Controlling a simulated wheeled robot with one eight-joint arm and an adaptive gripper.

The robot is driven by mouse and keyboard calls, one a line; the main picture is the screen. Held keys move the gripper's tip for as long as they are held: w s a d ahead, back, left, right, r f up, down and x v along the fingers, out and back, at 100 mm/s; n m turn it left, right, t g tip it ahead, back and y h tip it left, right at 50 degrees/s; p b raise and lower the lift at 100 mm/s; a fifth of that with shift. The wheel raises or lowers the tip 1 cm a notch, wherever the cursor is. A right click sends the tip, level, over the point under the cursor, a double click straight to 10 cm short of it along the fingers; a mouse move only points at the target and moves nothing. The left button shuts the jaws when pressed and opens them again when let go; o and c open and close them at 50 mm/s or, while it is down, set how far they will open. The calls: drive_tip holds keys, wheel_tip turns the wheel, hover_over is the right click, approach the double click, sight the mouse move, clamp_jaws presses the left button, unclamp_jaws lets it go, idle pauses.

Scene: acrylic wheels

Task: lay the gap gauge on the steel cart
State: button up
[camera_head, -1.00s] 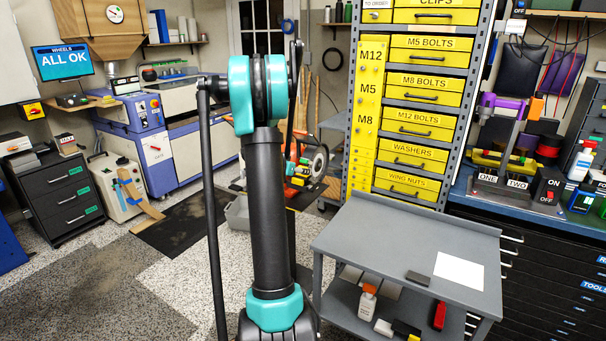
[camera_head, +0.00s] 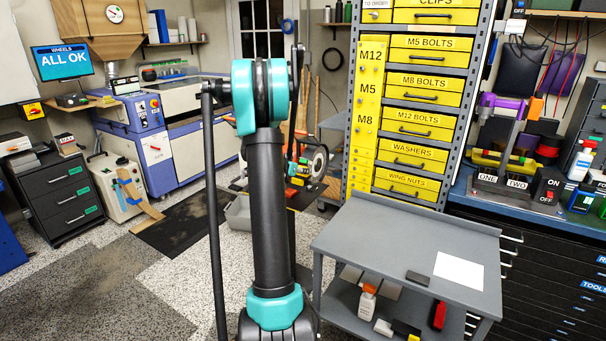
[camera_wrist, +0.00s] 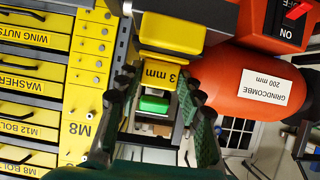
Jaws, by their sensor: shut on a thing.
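The gap gauge (camera_wrist: 170,38) is a yellow block whose end face reads "3 mm", upside down in the wrist view. My gripper (camera_wrist: 158,82) is shut on it, with a dark ribbed finger on each side of its labelled end. The gripper and gauge cannot be made out in the head view, where my arm stands in front. The steel cart (camera_head: 375,235) is grey with two shelves, at the lower right of the head view. Its top holds a white sheet (camera_head: 458,271) and a small dark block (camera_head: 418,278). The rear and left of the top are bare.
An orange-red machine marked "GRINDCOMBE 200 mm" (camera_wrist: 250,85) is close beside the gauge in the wrist view. The yellow drawer rack (camera_head: 420,88) rises behind the cart. A spray bottle (camera_head: 367,301) and a red item (camera_head: 439,315) are on the lower shelf.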

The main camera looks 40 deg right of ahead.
drive_tip(key=shift+r, duration=0.7)
clamp_jaws()
drive_tip(key=shift+a, duration=0.15)
drive_tip(key=shift+s+a, duration=0.3)
drive_tip(key=shift+a, duration=0.35)
drive_tip(key=shift+s+a, duration=0.25)
drive_tip(key=shift+a, duration=0.35)
drive_tip(key=shift+s+a, duration=0.3)
drive_tip(key=shift+a, duration=0.4)
drive_tip(key=shift+s+a, duration=0.3)
drive_tip(key=shift+a, duration=0.4)
